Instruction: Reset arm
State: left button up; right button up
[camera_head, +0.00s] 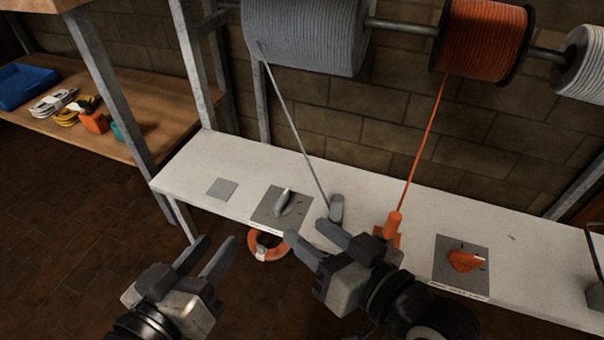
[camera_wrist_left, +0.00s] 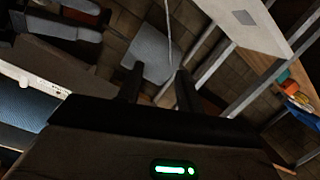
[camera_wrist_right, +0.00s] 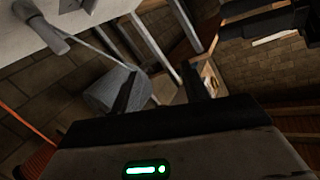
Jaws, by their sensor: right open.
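My left gripper (camera_head: 217,242) is open and empty in front of the white shelf's left part. Its two dark fingers also show apart in the left wrist view (camera_wrist_left: 158,75), with nothing between them. My right gripper (camera_head: 307,233) is open and empty near the shelf's front edge, to the right of the left gripper. Its fingers show apart in the right wrist view (camera_wrist_right: 160,85). Neither gripper visibly holds anything.
Grey (camera_head: 305,35) and orange (camera_head: 482,40) spools hang above. A wooden bench (camera_head: 165,100) stands left.

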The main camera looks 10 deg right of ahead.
pick_arm(q)
jog(key=s+a+r+g+y+p, duration=0.2)
jog(key=a+r+p, duration=0.4)
jog(key=p, duration=2)
notch_tip(320, 180, up, 4)
jog(key=g+y, duration=0.1)
jog(key=y, duration=0.1)
jog(key=shift+s+a+r+y, duration=0.2)
jog(key=shift+s+a+y, duration=0.1)
jog(key=shift+y, duration=0.1)
pick_arm(e)
jog(key=s+d+r+g+h, duration=0.2)
jog(key=d+r, duration=0.4)
jog(key=r, duration=0.4)
jog(key=g+h, duration=0.1)
jog(key=h, duration=0.1)
jog(key=shift+s+d+r+h, duration=0.25)
jog(key=shift+h, duration=0.15)
pick_arm(q)
jog(key=shift+w, duration=0.1)
